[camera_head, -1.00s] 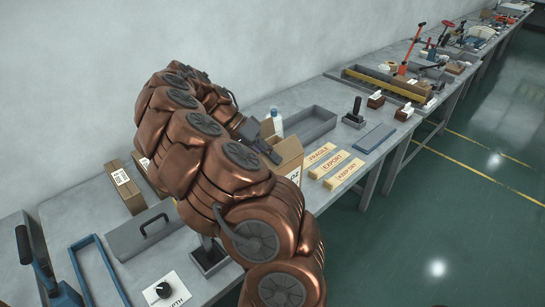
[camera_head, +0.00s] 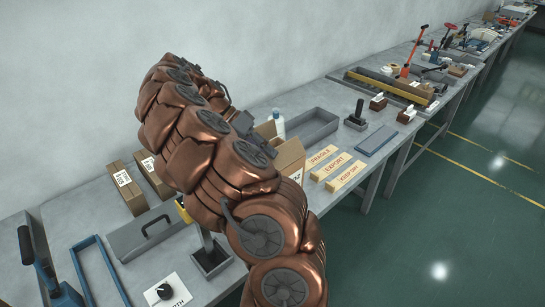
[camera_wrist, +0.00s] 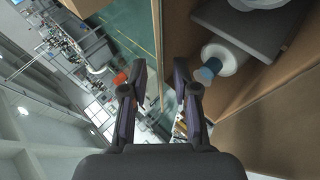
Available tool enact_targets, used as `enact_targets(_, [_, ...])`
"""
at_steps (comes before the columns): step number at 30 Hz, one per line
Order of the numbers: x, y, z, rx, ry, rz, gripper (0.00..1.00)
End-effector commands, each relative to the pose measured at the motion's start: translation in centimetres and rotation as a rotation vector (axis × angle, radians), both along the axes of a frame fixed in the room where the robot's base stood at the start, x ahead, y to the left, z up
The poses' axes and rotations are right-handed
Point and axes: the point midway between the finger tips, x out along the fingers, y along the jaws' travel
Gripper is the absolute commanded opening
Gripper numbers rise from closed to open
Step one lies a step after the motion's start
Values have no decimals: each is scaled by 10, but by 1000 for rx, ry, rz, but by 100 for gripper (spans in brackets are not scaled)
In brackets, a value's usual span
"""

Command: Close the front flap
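The open cardboard box (camera_head: 290,153) stands on the bench, partly behind my copper arm in the head view. Its raised brown flaps show, but I cannot tell there which is the front one. In the wrist view the box interior (camera_wrist: 240,95) fills the right side, holding a white bottle with a blue cap (camera_wrist: 222,62) and a dark grey piece (camera_wrist: 250,28). A thin cardboard edge (camera_wrist: 158,45) runs down toward the gap between my fingers. My gripper (camera_wrist: 160,92) is open, its fingers apart. Contact with the cardboard cannot be told. In the head view it is mostly hidden by my arm.
Yellow label blocks (camera_head: 334,166) lie to the right near the bench edge. Small closed cartons (camera_head: 126,188) and a grey lidded case (camera_head: 145,232) stand left.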

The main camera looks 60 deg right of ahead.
Motion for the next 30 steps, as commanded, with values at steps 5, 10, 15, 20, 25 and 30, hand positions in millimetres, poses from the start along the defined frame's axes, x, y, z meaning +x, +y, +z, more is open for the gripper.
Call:
enact_targets(5, [16, 4, 15, -1, -4, 3, 29])
enact_targets(10, [24, 7, 22, 0, -3, 2, 29])
enact_targets(15, [29, 8, 26, -1, -4, 2, 29])
enact_targets(20, [30, 8, 28, -3, -2, 1, 29])
enact_targets(25, [30, 8, 29, -3, -2, 1, 29])
enact_targets(30, [30, 9, 30, -1, -3, 2, 19])
